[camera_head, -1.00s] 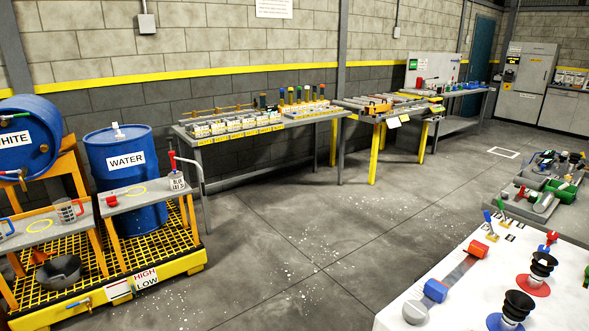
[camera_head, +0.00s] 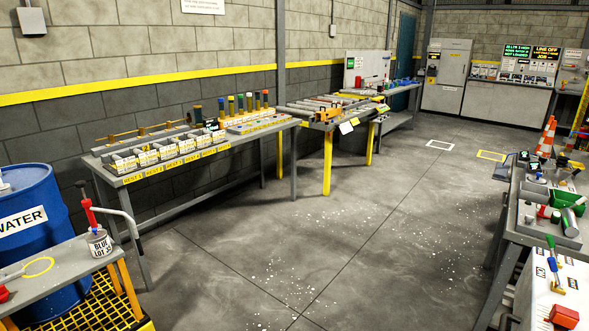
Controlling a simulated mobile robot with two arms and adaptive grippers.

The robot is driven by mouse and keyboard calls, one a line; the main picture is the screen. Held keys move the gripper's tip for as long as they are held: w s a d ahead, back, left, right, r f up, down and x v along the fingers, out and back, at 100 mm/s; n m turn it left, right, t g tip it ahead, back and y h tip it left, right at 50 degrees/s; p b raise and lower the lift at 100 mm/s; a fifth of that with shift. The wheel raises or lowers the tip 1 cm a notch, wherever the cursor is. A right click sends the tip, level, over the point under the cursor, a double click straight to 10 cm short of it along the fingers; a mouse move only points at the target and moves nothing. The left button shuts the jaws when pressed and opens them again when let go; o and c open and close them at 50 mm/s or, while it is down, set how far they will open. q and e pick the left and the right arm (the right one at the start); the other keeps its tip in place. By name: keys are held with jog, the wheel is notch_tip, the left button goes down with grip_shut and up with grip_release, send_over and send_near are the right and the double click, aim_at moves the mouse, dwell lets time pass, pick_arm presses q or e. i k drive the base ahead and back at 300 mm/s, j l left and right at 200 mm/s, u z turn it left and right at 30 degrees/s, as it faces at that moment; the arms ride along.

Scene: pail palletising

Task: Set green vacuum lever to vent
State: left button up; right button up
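A red block (camera_head: 564,317) sits on the same table at the bottom edge. Neither of my grippers is in view.
A grey bench with green cylinders (camera_head: 569,221) stands at the right. A long bench of labelled boxes (camera_head: 132,163) runs along the wall. A blue WATER drum (camera_head: 25,250) is at the left. Orange cones (camera_head: 546,138) stand behind.

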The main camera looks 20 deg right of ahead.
aim_at(550, 238)
jog(key=i+z, duration=0.2)
jog(key=z, duration=0.25)
jog(key=i+z, duration=0.2)
jog(key=z, duration=0.2)
jog(key=i+j+z, duration=0.1)
jog(key=z, duration=0.35)
jog(key=i+j+z, duration=0.2)
jog(key=z, duration=0.25)
jog(key=i+j+z, duration=0.15)
jog(key=z, duration=0.3)
jog(key=i+j+z, duration=0.2)
jog(key=j+z, duration=0.15)
jog(key=i+j+z, duration=0.2)
jog(key=j+z, duration=0.15)
jog(key=i+j+u, duration=0.15)
jog(key=j, duration=0.75)
jog(key=k, duration=0.05)
